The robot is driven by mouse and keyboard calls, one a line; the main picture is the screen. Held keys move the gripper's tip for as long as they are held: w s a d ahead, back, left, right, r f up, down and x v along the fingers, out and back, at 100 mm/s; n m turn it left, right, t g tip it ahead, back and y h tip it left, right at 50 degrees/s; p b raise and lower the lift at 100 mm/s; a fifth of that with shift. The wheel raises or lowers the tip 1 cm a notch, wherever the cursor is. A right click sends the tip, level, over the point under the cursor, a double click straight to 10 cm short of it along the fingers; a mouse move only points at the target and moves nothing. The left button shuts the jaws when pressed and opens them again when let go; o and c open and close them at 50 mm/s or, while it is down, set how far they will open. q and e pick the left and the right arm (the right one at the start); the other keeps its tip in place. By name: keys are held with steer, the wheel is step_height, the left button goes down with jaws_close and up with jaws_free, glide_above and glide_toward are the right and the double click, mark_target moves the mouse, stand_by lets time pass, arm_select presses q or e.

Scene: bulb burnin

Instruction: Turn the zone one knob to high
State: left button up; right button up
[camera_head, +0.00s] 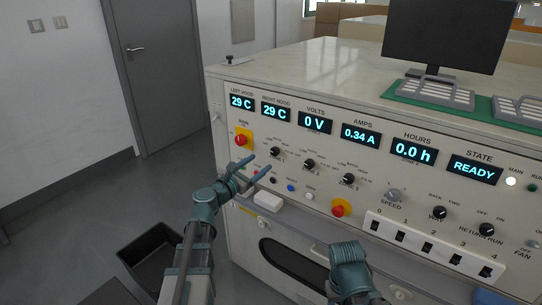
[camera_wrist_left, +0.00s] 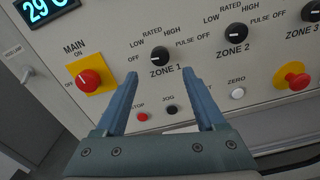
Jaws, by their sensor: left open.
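The zone one knob (camera_wrist_left: 160,54) is a black round knob on the cream panel, under the printed words off, low, rated and high. It also shows in the head view (camera_head: 274,152). A light mark shows on it, but I cannot read its setting for sure. My left gripper (camera_wrist_left: 161,75) is open and empty, its blue fingers pointing at the panel with the knob between and just beyond their tips. In the head view the left gripper (camera_head: 259,163) is just below and left of the knob. My right gripper does not show; only part of my right arm does.
A red main switch (camera_wrist_left: 90,79) on a yellow plate is left of the knob. The zone two knob (camera_wrist_left: 236,31) is to the right. Small stop (camera_wrist_left: 143,117) and jog (camera_wrist_left: 172,109) buttons lie below. A black bin (camera_head: 152,258) stands on the floor.

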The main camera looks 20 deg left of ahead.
mark_target(273, 153)
arm_select(q)
steer(key=x, duration=0.7)
steer(key=shift+w+d, duration=0.1)
steer(key=shift+w, duration=0.15)
jaws_close()
